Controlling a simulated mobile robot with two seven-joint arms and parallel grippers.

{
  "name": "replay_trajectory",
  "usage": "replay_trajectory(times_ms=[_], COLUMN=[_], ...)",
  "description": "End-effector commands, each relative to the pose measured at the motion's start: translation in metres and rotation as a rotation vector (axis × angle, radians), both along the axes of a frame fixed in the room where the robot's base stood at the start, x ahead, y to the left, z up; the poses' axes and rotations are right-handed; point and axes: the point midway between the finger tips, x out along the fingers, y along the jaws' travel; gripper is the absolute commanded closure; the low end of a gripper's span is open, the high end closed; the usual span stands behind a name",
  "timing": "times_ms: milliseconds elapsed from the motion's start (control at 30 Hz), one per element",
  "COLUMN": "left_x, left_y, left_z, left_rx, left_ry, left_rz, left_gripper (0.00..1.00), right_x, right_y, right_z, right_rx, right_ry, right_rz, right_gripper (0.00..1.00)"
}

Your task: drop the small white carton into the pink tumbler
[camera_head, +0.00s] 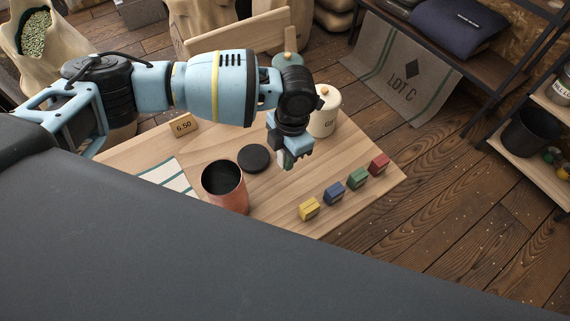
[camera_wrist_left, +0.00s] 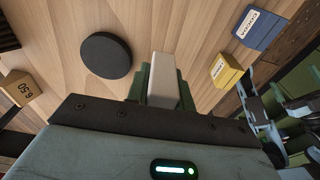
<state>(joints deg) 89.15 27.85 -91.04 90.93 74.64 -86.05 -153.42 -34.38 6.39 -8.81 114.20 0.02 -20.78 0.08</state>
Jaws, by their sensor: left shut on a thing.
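The small white carton (camera_wrist_left: 164,78) shows between the green fingers in the left wrist view. My left gripper (camera_head: 287,158) is shut on it and holds it over the table, right of the black disc; in the head view the fingers largely hide it. The pink tumbler (camera_head: 233,196) stands upright on the table with its dark open mouth up, left of and nearer than the gripper, apart from it. The tumbler is not seen in the left wrist view. My right gripper is not clearly seen.
On the wooden table (camera_head: 285,208) lie a flat black disc (camera_head: 254,158), yellow (camera_head: 309,209), blue (camera_head: 334,193), green (camera_head: 357,178) and red (camera_head: 379,164) boxes, a price block (camera_head: 183,125) and a striped cloth (camera_head: 165,177). A cream canister (camera_head: 324,117) stands behind the gripper.

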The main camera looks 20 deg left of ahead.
Motion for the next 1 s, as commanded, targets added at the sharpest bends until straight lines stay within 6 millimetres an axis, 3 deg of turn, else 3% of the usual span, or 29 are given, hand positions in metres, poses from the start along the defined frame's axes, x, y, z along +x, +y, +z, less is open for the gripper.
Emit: replay_trajectory(times_ms=[100,267,733,867,1000], left_x=[0.0,0.0,0.001,0.0,-0.009], left_y=[0.0,0.0,0.0,-0.001,0.0], left_z=[0.019,0.033,0.035,0.037,0.043], left_rx=[-0.001,0.0,0.0,0.0,-0.001], left_ry=[-0.001,0.0,0.002,0.005,0.006], left_rz=[0.0,0.0,0.007,0.039,0.1], left_gripper=[0.98,0.98,0.98,0.98,0.98], right_x=[0.002,0.003,-0.002,-0.011,-0.034], right_y=[0.0,0.0,0.0,0.0,0.0], right_z=[0.001,0.002,0.001,0.001,0.001], right_rx=[0.0,0.0,0.0,0.0,0.0], right_ry=[-0.005,-0.006,0.001,0.004,0.002], right_rz=[0.0,0.0,-0.001,-0.001,-0.001], right_gripper=[0.02,0.02,0.02,0.02,0.02])
